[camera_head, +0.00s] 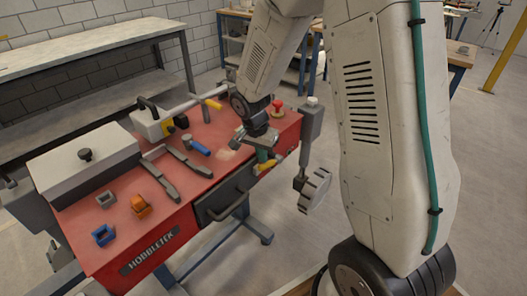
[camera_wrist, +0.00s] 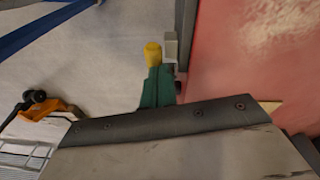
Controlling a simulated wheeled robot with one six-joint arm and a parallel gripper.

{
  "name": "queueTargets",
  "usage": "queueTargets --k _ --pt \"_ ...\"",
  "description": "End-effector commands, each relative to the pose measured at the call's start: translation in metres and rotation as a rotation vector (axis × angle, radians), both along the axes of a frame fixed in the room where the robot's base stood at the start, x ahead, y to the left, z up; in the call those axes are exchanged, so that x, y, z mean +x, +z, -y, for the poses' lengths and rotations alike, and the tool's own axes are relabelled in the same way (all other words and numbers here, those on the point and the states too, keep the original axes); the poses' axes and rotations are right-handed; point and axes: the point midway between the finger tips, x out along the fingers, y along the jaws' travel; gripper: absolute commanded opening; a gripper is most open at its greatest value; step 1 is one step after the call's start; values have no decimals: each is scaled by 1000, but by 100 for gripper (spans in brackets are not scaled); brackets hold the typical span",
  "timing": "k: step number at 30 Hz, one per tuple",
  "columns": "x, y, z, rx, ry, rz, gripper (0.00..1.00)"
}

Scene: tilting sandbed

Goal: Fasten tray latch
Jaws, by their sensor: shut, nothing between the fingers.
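The red sandbed table (camera_head: 215,130) has a dark tray front (camera_head: 222,195) with a bar handle on its near side. A yellow latch handle (camera_head: 279,160) sticks out at the table's front edge, right of the tray handle. In the wrist view its yellow end (camera_wrist: 153,52) shows beside a grey bracket (camera_wrist: 170,48) at the red edge. My gripper (camera_head: 263,158) points down at this edge, its green fingers shut and empty. In the wrist view the fingertips (camera_wrist: 156,72) are right at the yellow end. I cannot tell whether they touch it. The rest of the latch is hidden.
A grey lidded box (camera_head: 84,170), dark tools (camera_head: 160,180), a blue-handled hammer (camera_head: 196,146) and small blocks lie on the table. A red button (camera_head: 277,106) is at the far right corner.

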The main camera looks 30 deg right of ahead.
Motion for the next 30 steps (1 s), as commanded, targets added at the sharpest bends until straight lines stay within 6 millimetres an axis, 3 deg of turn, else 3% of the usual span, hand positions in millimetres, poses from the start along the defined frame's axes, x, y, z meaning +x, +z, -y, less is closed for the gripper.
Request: queueTargets --k 12,30 --pt "-4 -14 -5 0 -5 -1 0" --pt "-4 -15 -8 0 -3 1 0"
